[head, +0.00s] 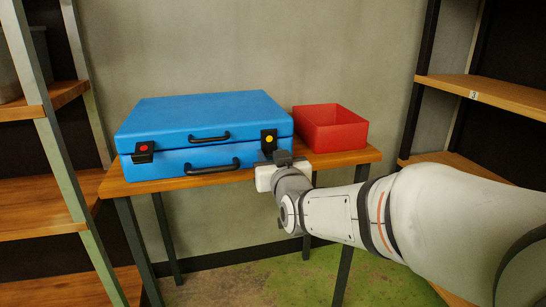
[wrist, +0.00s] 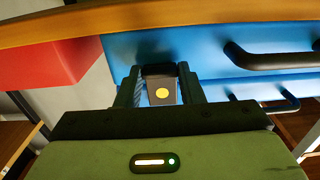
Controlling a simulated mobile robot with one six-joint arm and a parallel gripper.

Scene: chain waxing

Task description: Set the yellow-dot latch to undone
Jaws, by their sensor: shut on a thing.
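The blue case (head: 210,112) lies on the wooden table, its lid down. The yellow-dot latch (head: 269,140) is a dark plate with a yellow dot on the case's front right, by the lid seam. My gripper (head: 280,157) is at the latch and covers its lower part in the head view. In the wrist view, my gripper (wrist: 159,78) has its two fingers on either side of the yellow-dot latch (wrist: 162,92), shut on its dark part. I cannot tell whether the latch is done up or undone. The red-dot latch (head: 143,152) is at the front left.
A red open bin (head: 330,128) stands on the table (head: 347,158), right of the case. Two black handles, on the lid (head: 209,138) and the base (head: 212,167), stick out from the front. Shelves (head: 35,160) stand left and right (head: 490,95).

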